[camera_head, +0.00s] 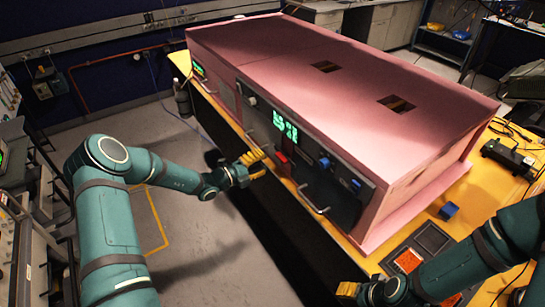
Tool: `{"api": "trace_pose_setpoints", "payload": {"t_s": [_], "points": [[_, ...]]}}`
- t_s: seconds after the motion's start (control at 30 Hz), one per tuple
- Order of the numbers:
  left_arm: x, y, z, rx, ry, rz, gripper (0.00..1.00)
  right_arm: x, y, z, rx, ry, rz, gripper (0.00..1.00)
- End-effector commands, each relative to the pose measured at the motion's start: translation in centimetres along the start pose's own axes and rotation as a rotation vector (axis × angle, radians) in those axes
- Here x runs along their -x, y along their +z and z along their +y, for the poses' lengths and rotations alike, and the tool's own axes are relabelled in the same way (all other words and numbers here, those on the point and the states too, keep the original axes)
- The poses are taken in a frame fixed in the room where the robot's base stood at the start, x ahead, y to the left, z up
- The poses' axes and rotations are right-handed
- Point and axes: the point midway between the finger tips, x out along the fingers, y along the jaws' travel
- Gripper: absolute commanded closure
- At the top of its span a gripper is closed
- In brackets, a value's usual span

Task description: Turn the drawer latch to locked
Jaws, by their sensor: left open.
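A pink foam enclosure (330,70) stands on the yellow bench, with a dark front panel (318,183) carrying green displays, metal handles and small coloured parts. A small red part (281,157) sits on the panel below the green display (285,130). I cannot tell for sure which part is the drawer latch or how it is turned. My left gripper (255,163) is open, with yellow fingers just left of the red part; whether it touches the panel is unclear. My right gripper (350,291) is low at the bottom edge, away from the panel, partly out of clear sight.
Blue parts (324,162) and a metal handle (313,199) stick out of the panel right of my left gripper. A blue cube (449,210) and a dark tray (432,238) lie on the yellow bench at right. Open floor lies left of the bench.

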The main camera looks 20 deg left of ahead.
Motion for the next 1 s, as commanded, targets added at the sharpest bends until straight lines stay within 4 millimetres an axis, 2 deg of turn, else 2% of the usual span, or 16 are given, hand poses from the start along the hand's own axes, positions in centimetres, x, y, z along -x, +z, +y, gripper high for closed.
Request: {"api": "trace_pose_setpoints", "payload": {"t_s": [0.1,0.33,0.9,1.0], "points": [[2.3,0.1,0.0,0.0,0.0,-0.002,0.59,0.0,0.0,0.0,0.0,0.0,0.0,0.45],[4.7,0.0,-0.1,0.0,-0.001,0.001,0.59,0.0,0.0,0.0,0.0,0.0,0.0,0.45],[5.0,-0.1,0.0,-0.002,0.001,0.003,0.59,0.0,0.0,0.0,0.0,0.0,0.0,0.45],[4.7,-1.0,1.0,-0.047,0.036,0.032,0.59,-0.3,-0.4,-0.3,-0.006,-0.002,0.016,0.45]]}}
